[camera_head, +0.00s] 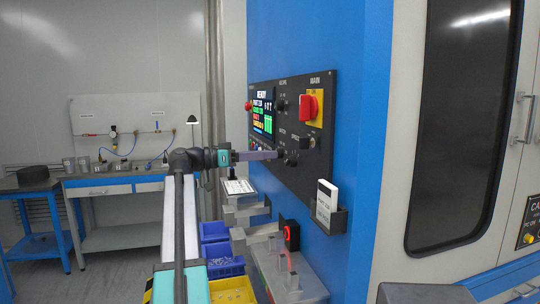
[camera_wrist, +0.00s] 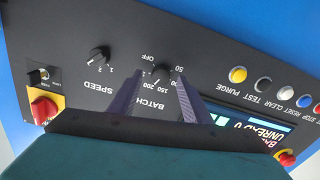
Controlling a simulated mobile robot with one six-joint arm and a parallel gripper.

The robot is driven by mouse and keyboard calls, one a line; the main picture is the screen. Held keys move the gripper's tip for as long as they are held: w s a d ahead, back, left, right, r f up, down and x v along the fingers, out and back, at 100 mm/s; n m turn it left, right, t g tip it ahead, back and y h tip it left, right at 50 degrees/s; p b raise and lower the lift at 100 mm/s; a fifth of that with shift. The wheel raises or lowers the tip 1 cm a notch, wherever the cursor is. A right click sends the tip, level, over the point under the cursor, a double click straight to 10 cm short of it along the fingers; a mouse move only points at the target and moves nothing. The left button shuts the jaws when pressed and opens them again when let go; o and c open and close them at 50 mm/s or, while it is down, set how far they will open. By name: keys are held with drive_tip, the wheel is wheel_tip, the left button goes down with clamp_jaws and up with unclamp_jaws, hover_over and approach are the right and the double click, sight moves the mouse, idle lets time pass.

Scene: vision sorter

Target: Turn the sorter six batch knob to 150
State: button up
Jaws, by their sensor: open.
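The black batch knob (camera_wrist: 163,72) is on the dark control panel (camera_wrist: 75,62), which appears upside down in the wrist view. OFF, 50, 150 and 200 show around it; I cannot tell clearly where its pointer stands. My gripper (camera_wrist: 160,78) is open, with one purple finger on each side of the knob. I cannot tell whether the fingers touch it. In the head view my gripper (camera_head: 277,155) reaches the lower part of the panel, and its fingers partly hide the knob area.
The speed knob (camera_wrist: 98,55) is beside the batch knob. A red main switch (camera_wrist: 43,109) on yellow is near it, also in the head view (camera_head: 309,107). Coloured buttons and a screen (camera_head: 263,112) share the panel.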

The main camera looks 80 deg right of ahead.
drive_tip(key=shift+x, duration=1.1)
drive_tip(key=c, duration=1)
drive_tip(key=shift+a, duration=0.1)
drive_tip(key=shift+c, duration=0.2)
